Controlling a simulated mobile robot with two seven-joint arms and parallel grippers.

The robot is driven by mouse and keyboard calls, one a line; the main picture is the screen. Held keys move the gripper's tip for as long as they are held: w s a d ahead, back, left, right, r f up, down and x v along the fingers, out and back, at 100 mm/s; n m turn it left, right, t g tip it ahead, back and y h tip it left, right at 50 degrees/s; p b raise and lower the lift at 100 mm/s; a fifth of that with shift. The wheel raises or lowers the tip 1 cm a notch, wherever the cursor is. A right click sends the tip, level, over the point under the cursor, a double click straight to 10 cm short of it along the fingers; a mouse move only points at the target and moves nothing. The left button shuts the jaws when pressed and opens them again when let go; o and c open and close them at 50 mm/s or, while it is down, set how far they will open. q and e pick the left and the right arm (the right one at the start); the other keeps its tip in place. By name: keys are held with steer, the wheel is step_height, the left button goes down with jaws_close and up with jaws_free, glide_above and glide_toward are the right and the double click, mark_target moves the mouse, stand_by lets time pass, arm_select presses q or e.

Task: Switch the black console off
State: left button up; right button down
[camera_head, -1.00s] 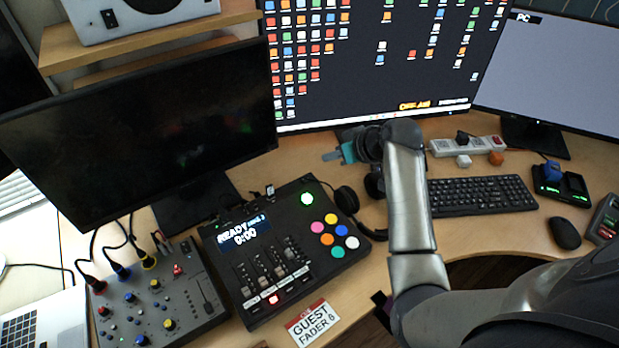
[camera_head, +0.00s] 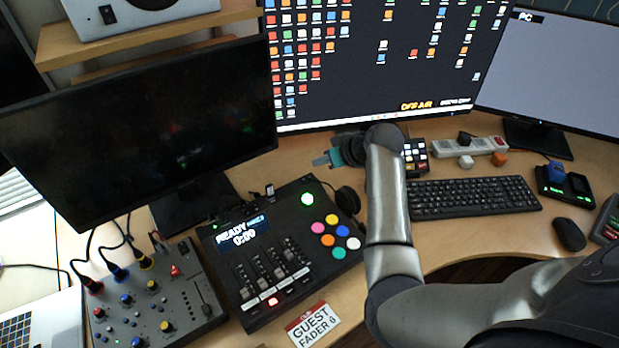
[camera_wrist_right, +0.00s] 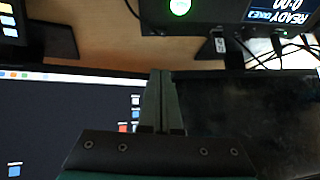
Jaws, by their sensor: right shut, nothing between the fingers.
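The black console (camera_head: 285,225) lies on the desk left of centre. Its screen is lit and reads READY and 0:00. A green round button glows near its top right, and coloured round pads sit below that. A red light glows near its front edge. In the right wrist view, part of the console (camera_wrist_right: 215,14) shows at the top, with its rear edge and cables. My right gripper (camera_head: 322,160) is behind the console's far right corner, in front of the big monitor, apart from the console. In the wrist view its fingers (camera_wrist_right: 160,85) are together and empty. My left gripper is out of view.
A grey mixer (camera_head: 155,300) with cables stands left of the console. A dark monitor (camera_head: 140,130) stands behind both. A GUEST FADER card (camera_head: 313,325) lies in front.

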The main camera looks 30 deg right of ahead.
mark_target(302, 178)
steer(key=b+x, duration=0.1)
steer(key=x, duration=0.4)
steer(key=shift+w+b, duration=0.1)
steer(key=shift+b, duration=0.2)
step_height(302, 178, down, 3)
steer(key=shift+a+r+b, duration=0.2)
steer(key=shift+b, duration=0.2)
steer(key=shift+f, duration=0.75)
steer(key=shift+a, duration=0.1)
